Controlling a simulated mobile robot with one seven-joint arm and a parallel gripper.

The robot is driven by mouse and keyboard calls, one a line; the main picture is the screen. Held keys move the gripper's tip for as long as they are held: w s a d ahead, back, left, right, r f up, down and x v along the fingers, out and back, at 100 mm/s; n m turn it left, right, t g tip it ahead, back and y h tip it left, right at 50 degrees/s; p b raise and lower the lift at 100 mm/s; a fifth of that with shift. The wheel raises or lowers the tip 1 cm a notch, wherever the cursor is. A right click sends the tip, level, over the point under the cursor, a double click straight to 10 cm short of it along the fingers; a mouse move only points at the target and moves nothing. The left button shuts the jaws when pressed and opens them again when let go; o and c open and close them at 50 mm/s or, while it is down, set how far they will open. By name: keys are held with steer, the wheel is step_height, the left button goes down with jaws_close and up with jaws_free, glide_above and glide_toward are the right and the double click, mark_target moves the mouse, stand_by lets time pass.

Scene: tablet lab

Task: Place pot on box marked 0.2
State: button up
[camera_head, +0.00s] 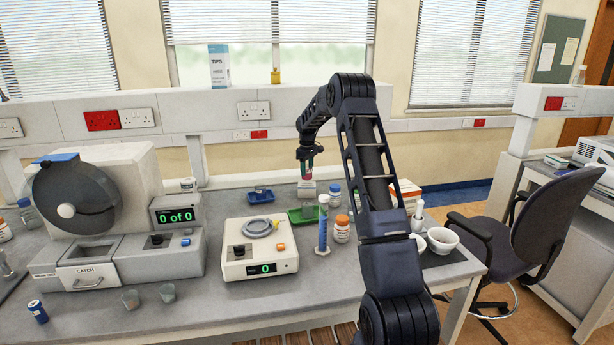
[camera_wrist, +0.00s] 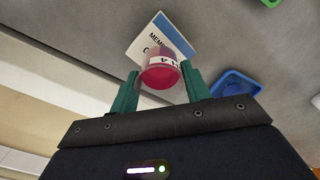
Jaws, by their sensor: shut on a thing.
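My gripper (camera_head: 306,163) is above the back of the bench. In the head view the pot is too small to make out clearly. A blue tray (camera_head: 260,195) and a green tray (camera_head: 302,215) lie on the bench near the gripper. I cannot read a 0.2 mark on anything.
A large counting machine (camera_head: 100,215) fills the left. My arm hides part of the bench's right.

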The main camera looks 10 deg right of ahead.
mark_target(307, 174)
steer(key=shift+f, duration=1.5)
steer(key=shift+f, duration=0.15)
steer(key=o, duration=1)
